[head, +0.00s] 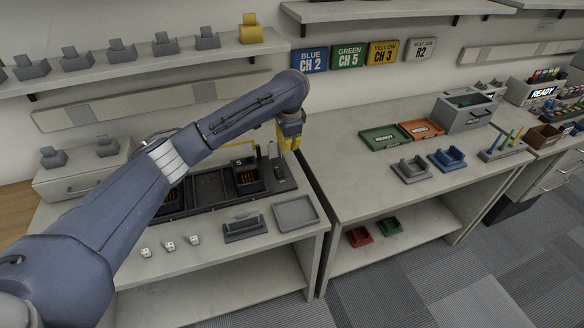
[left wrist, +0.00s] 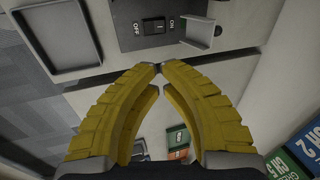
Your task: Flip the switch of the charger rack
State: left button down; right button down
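The charger rack (head: 205,205) is a long dark unit on the left bench, partly hidden behind my left arm. Its switch (left wrist: 153,26) is a small black rocker on a dark plate, between the printed words OFF and ON, at the top of the left wrist view. I cannot tell which way the rocker is set. My left gripper (head: 291,138) has yellow fingers and hangs above the rack's right end. In the left wrist view its fingertips (left wrist: 158,68) meet with nothing between them, just below the switch in the picture. My right gripper is out of view.
A grey bracket (left wrist: 203,33) stands beside the ON mark. An empty grey tray (head: 296,212) and several small white pieces (head: 169,245) lie in front of the rack. Green (head: 384,138) and orange (head: 421,129) trays lie on the right bench. A gap separates the benches.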

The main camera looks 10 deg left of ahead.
aim_at(282, 171)
pick_arm(q)
jog(key=x, duration=0.9)
jog(key=a+x, duration=0.1)
jog(key=x, duration=0.4)
jog(key=shift+s, duration=0.15)
